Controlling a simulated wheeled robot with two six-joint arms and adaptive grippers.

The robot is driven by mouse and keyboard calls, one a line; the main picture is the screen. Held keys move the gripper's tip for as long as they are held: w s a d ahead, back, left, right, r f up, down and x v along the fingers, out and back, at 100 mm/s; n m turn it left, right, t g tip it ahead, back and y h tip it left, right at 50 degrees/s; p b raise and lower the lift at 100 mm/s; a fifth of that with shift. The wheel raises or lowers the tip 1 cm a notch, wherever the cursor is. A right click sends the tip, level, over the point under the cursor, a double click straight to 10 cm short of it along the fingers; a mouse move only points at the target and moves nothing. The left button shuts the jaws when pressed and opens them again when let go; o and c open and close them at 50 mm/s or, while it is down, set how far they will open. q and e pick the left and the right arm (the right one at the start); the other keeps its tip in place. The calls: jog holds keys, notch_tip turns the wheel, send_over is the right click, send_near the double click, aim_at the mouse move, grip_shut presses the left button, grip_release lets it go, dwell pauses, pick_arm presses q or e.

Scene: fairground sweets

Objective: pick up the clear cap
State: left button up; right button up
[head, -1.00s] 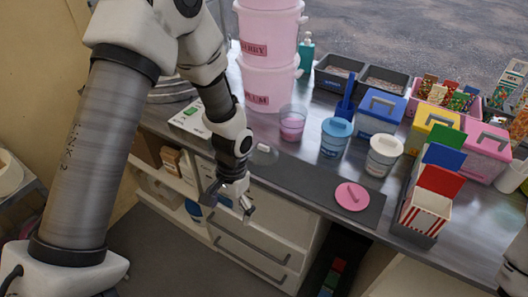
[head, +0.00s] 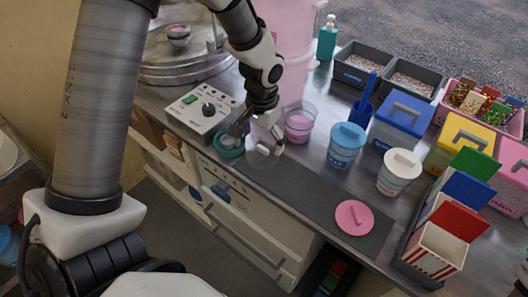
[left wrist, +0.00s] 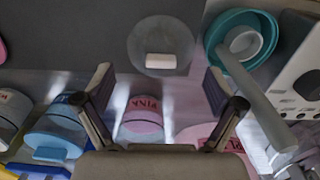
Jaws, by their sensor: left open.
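The clear cap is a see-through disc with a pale bar handle. It lies on the counter at the back left end of the dark mat, in the head view (head: 262,163) partly behind my gripper. In the left wrist view the clear cap (left wrist: 160,38) lies flat, beyond and between my fingertips, handle crosswise. My left gripper (head: 258,140) is open and empty, just above and close to the cap; its fingers stand apart in the left wrist view (left wrist: 158,80). I cannot tell that it touches the cap. My right gripper is out of view.
A teal bowl (head: 226,151) with a ladle-like tool is right beside the cap. A cup with pink contents (head: 299,127), a blue-lidded tub (head: 345,150) and a white-lidded tub (head: 397,175) stand behind. A pink lid (head: 354,217) lies on the dark mat (head: 300,190).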

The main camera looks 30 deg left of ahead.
aim_at(262, 148)
pick_arm(q)
jog(key=f, duration=0.4)
jog(key=shift+w+f, duration=0.25)
jog(key=shift+f, duration=0.05)
jog(key=shift+s+r, duration=0.1)
jog(key=c, duration=1.4)
jog(key=shift+s, duration=0.1)
jog(key=shift+c, duration=0.2)
